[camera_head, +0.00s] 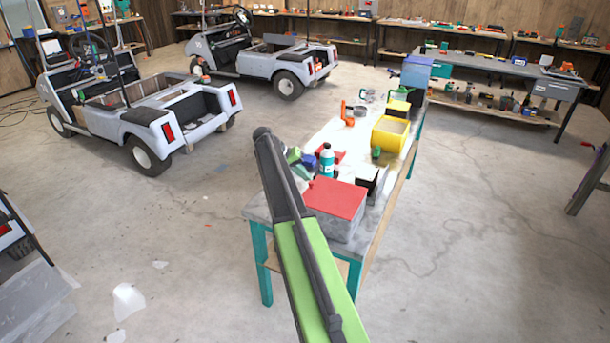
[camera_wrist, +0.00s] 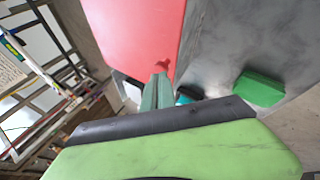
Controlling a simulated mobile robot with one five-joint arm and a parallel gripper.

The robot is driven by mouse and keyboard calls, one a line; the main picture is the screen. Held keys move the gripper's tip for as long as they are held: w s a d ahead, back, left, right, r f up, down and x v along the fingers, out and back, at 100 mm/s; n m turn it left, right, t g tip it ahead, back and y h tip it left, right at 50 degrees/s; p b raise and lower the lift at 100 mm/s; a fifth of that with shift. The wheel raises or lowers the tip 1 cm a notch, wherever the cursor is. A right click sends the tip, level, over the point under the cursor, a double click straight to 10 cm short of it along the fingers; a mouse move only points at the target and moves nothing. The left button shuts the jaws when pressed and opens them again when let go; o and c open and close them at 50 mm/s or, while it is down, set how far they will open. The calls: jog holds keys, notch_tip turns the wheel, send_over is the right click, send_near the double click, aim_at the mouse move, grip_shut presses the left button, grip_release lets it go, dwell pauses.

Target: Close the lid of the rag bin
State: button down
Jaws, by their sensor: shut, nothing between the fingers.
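A grey box with a flat red lid (camera_head: 336,197), which looks like the rag bin, stands at the near end of the workbench. Its grey wall (camera_head: 338,228) shows below the lid. The lid lies across the top, and I see no clear gap under it in the head view. In the wrist view a large red surface (camera_wrist: 135,30), probably this lid, fills the top middle. My gripper (camera_wrist: 158,80) is shut and empty, its tips appearing at the red surface's lower edge. I cannot tell whether they touch it. The arm hides the gripper in the head view.
The workbench (camera_head: 258,213) also holds a teal-and-white bottle (camera_head: 327,160), an open yellow bin (camera_head: 390,136) and several small items. A green block (camera_wrist: 260,89) lies on a grey surface. Two carts (camera_head: 150,120) stand at left.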

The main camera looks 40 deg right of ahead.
jog(key=w+a+r+p, duration=0.4)
jog(key=w+a+r, duration=0.1)
jog(key=a+r, duration=0.1)
jog(key=shift+w+a, duration=0.4)
jog(key=shift+a, duration=0.35)
jog(key=s+a+f+n+t, duration=0.1)
jog(key=s+a, duration=0.1)
jog(key=a, duration=0.5)
jog(key=s+a+f+n, duration=0.1)
jog(key=s+a, duration=0.2)
jog(key=a, duration=0.4)
jog(key=s+a+f+n+t+y, duration=0.1)
jog(key=s+a+f+n+y, duration=0.1)
jog(key=s+a, duration=0.9)
jog(key=s+a+f+n+y+b, duration=0.1)
jog(key=s+a+n+y, duration=0.3)
jog(key=s+a, duration=0.7)
jog(key=shift+s+a+f+t+y, duration=0.25)
jog(key=shift+a+f+t+y, duration=0.15)
jog(key=shift+f+y, duration=0.15)
